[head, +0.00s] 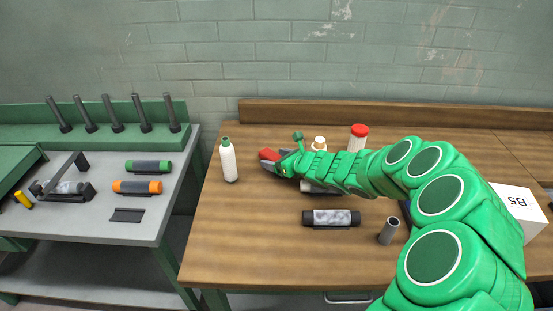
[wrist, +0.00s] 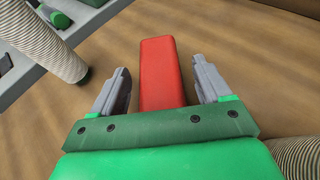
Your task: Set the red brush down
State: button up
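The red brush (wrist: 162,70) lies between the two fingers of my gripper (wrist: 165,85) in the wrist view, pointing away from the palm. Narrow gaps show between the brush and each finger, so the fingers stand apart around it. In the head view the red brush (head: 266,154) shows as a small red piece at the tip of my gripper (head: 274,162), over the left part of the wooden table (head: 240,225). My gripper hides part of it. I cannot tell whether the brush rests fully on the wood.
A pale bobbin with a green end (head: 228,162) stands left of my gripper. A red-topped bobbin (head: 358,140) and a cream-topped one (head: 319,144) stand behind my arm. The table's front left is clear.

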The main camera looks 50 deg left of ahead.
jog(key=shift+d+r, duration=0.15)
jog(key=shift+r, duration=0.05)
jog(key=v, duration=1.1)
jog(key=shift+d+r, duration=0.1)
jog(key=shift+d, duration=0.25)
